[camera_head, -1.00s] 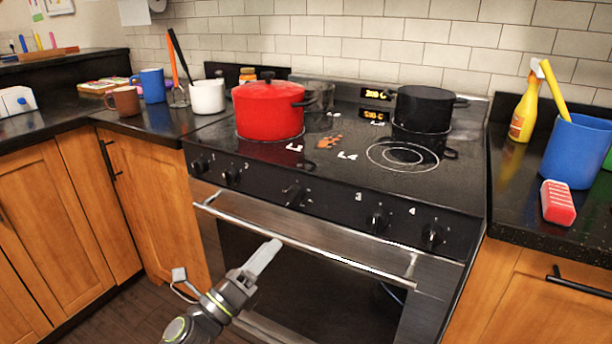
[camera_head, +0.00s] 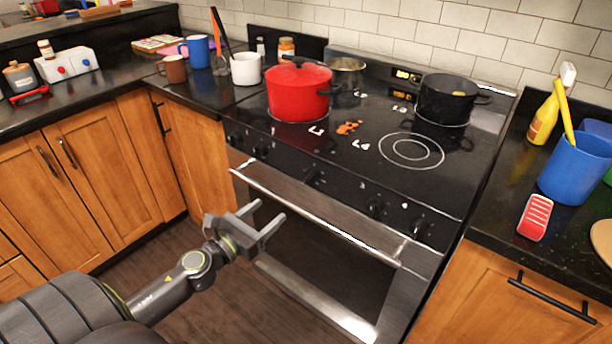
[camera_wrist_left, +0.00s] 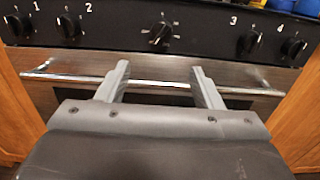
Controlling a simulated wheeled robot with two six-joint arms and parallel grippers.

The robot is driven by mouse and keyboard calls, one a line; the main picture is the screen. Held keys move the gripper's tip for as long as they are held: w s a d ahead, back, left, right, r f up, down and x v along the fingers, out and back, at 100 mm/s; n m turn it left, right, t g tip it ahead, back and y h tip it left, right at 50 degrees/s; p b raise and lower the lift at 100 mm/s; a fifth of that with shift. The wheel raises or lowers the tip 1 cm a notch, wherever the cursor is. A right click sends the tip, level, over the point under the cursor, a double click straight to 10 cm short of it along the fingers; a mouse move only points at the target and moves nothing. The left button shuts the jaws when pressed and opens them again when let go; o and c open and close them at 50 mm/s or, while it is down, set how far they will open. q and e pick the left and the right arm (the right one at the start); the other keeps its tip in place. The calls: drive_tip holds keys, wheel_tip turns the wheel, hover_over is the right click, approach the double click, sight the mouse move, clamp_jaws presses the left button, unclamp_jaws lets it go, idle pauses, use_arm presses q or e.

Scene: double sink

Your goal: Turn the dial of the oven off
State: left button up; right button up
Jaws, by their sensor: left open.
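The oven (camera_head: 330,262) stands in the middle with a black front panel of several dials. The centre dial (camera_head: 315,178), apart from the numbered ones, also shows in the left wrist view (camera_wrist_left: 161,34), straight ahead beyond the fingers. Dials 1 and 2 (camera_wrist_left: 69,24) are left of it and dials 3 and 4 (camera_wrist_left: 250,42) right of it. My left gripper (camera_head: 268,213) is open and empty, in front of the oven door and below the panel. It also shows in the left wrist view (camera_wrist_left: 160,82), its fingers pointing at the door handle and panel. My right gripper is out of view.
The oven door handle (camera_head: 320,218) runs below the dials, near my left fingers. A red pot (camera_head: 298,95) and a black pot (camera_head: 445,98) stand on the cooktop. A blue container (camera_head: 575,170) and red sponge (camera_head: 535,217) are on the right counter.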

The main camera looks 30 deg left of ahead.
use_arm(q)
drive_tip(key=p, duration=0.3)
approach(306, 181)
drive_tip(key=w, duration=0.9)
drive_tip(key=shift+w+d+p, duration=0.3)
drive_tip(key=shift+d+p, duration=0.05)
drive_tip(key=shift+c, duration=0.3)
drive_tip(key=c, duration=0.9)
